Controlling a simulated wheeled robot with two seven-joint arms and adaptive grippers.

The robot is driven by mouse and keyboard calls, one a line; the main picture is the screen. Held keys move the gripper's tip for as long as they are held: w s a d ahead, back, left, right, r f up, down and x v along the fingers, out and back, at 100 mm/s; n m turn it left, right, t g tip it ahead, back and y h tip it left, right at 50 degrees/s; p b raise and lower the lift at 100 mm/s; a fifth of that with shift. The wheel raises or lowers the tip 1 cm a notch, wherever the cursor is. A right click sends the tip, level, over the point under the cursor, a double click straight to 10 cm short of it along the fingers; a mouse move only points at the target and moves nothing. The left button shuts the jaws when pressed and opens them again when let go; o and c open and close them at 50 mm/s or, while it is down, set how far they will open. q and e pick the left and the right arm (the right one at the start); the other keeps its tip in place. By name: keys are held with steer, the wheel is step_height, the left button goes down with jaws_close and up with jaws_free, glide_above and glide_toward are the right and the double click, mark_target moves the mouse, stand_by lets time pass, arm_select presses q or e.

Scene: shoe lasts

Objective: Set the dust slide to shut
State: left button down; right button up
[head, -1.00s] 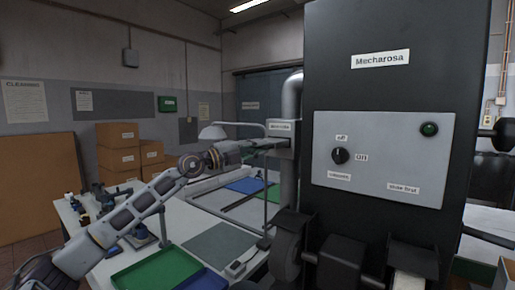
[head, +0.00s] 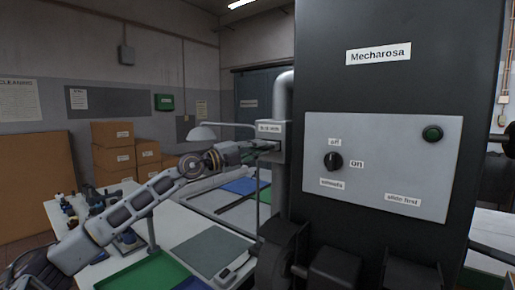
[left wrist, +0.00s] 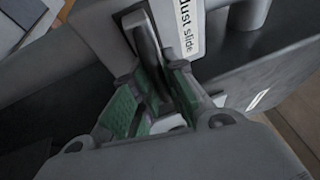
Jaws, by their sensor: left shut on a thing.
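The dust slide is on the grey pipe beside the black machine. Its pale labelled housing (head: 270,128) shows in the head view. In the left wrist view its label (left wrist: 188,28) reads "dust slide", and a grey plate or tab (left wrist: 148,42) stands between the fingers. My left gripper (head: 262,147) reaches in from the left, right up against the housing. Its green-padded fingers (left wrist: 155,88) are shut on the slide's tab. The fingers hide part of the tab, and I cannot tell how far in the slide is. My right gripper is not in view.
The black Mecharosa machine (head: 395,75) stands at the right, with a grey panel (head: 385,190) carrying a black knob (head: 333,161) and a green button (head: 432,133). A lamp (head: 205,132), a green tray (head: 145,270) and a grey mat (head: 210,250) are on the white bench below my arm.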

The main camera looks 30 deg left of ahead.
arm_select(q)
steer(key=shift+a+r, duration=0.1)
steer(key=shift+r, duration=0.15)
steer(key=c, duration=1.8)
jaws_free()
steer(key=o, duration=0.3)
steer(key=shift+f, duration=0.1)
steer(key=shift+w, duration=0.1)
steer(key=shift+f, duration=0.1)
steer(key=shift+f, duration=0.1)
steer(key=shift+v, duration=0.8)
steer(key=shift+v, duration=1.45)
